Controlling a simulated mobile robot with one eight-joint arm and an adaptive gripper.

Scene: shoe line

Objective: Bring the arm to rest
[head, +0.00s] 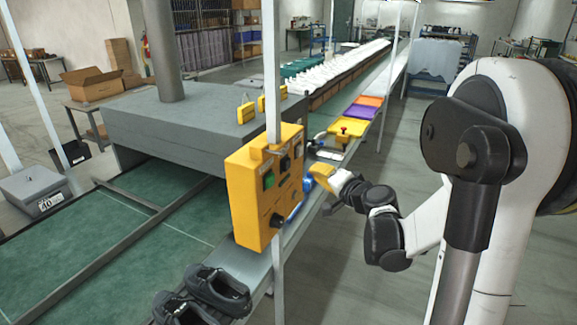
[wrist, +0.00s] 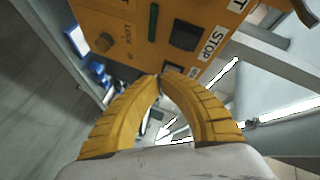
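My gripper (head: 333,180) has yellow fingers and sits at the end of my bent arm, just right of the yellow control box (head: 240,190) in the head view. In the wrist view its two ribbed fingers (wrist: 161,77) curve together and their tips meet, with nothing seen held between them. The control box fills the top of the wrist view, just beyond the fingertips, with a STOP label and dark buttons. I cannot tell whether the fingertips touch it.
The box is on a pale post (head: 271,80) beside the conveyor line. Dark shoes (head: 217,290) lie on the near ledge. Purple (head: 359,112) and yellow (head: 347,127) trays lie farther along the line, beyond my gripper. The floor (head: 400,170) right of the line looks clear.

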